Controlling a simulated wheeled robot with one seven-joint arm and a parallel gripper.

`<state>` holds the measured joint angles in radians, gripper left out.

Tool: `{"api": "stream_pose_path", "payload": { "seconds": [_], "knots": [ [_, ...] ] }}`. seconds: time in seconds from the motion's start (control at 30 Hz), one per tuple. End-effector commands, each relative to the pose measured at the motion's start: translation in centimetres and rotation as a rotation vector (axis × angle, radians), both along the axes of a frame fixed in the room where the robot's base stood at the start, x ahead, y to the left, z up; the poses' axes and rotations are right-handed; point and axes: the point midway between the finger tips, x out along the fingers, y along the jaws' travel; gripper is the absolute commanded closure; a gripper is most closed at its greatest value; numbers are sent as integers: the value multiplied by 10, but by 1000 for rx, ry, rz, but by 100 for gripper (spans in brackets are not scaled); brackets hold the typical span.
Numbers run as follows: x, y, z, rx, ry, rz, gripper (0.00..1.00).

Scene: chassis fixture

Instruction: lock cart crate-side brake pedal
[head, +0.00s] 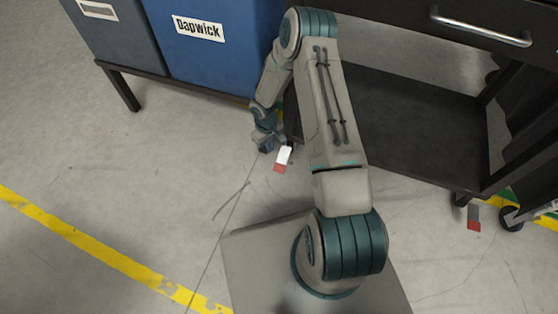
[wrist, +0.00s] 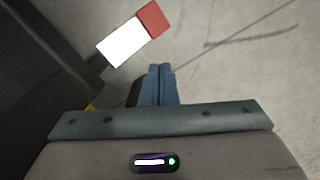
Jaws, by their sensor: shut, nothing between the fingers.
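The crate-side brake pedal (head: 284,157) of the cart has a white plate and a red end, and sits low at the cart's left corner by the blue crates. It also shows in the wrist view (wrist: 126,42), running from the dark cart part at left up to its red end. My gripper (head: 265,147) is low, just left of the pedal in the head view. In the wrist view its blue fingers (wrist: 159,72) are together and empty, apart from the pedal. The dark cart (head: 410,120) stands at right; the caster at this corner is hidden by my arm.
A second pedal (head: 474,220), grey with a red end, is by the cart's right caster (head: 511,217). The floor left of my gripper is clear to a yellow line (head: 90,244).

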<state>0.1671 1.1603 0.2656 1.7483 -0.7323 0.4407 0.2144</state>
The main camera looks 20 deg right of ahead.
Motion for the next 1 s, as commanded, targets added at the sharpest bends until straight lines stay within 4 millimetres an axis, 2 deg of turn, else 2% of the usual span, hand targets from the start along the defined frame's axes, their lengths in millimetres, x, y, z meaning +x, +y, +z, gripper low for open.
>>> {"api": "stream_pose_path", "payload": {
  "seconds": [0.03,0.1,0.33,0.5,1.0],
  "knots": [
    [2,0,19,-1,-3,1,100],
    [3,1,33,0,-2,-1,100],
    [6,3,66,0,0,1,100],
    [6,3,73,1,0,1,100],
    [7,3,73,0,0,1,100]
  ]
}}
